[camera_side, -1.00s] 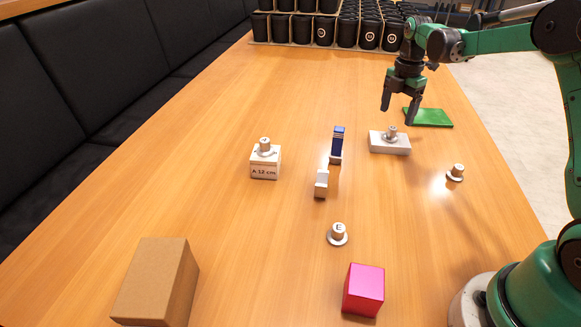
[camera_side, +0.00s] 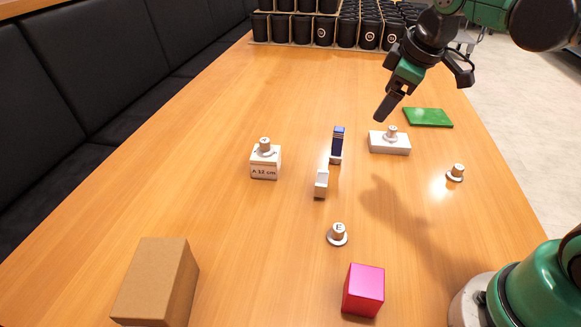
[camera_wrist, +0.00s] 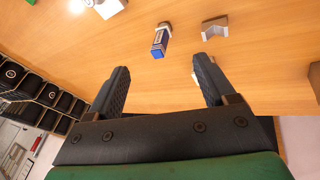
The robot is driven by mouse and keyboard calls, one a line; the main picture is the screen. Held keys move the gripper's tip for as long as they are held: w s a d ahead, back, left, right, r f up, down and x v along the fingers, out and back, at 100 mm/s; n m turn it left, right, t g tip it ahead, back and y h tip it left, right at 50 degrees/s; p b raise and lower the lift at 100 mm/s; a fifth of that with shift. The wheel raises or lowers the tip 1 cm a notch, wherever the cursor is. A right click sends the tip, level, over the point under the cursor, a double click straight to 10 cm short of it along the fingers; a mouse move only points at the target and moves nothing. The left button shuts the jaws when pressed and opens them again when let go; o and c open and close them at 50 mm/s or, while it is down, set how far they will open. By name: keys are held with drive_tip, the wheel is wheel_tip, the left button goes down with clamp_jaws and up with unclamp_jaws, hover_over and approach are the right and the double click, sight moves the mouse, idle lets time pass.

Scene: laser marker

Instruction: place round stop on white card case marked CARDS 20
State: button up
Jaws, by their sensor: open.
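The flat white card case (camera_side: 390,145) lies on the table right of centre in the side view; its marking is not legible. A silvery round stop (camera_side: 391,132) sits upright on top of it. Another round stop marked E (camera_side: 338,234) stands on the table nearer the front, and one more round stop (camera_side: 456,172) stands at the right. A further round stop (camera_side: 264,146) rests on a white block (camera_side: 264,170) marked A 12 cm. My gripper (camera_side: 385,110) is tilted above and behind the card case. In the wrist view its fingers (camera_wrist: 161,85) are apart and empty.
A blue item (camera_side: 338,142) and a small pale bracket (camera_side: 321,184) stand mid-table. A pink cube (camera_side: 363,290) and a brown box (camera_side: 157,285) are in front. A green flat pad (camera_side: 428,117) lies behind the case. Black cups (camera_side: 345,32) fill the far end.

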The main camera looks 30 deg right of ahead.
drive_tip(key=s+a+f+m+t, duration=0.2)
drive_tip(key=s+a+f+m, duration=0.1)
drive_tip(key=s+a+m, duration=0.1)
drive_tip(key=shift+s+a+f+m+t+y, duration=0.35)
drive_tip(key=shift+s+m, duration=0.25)
drive_tip(key=shift+m, duration=0.5)
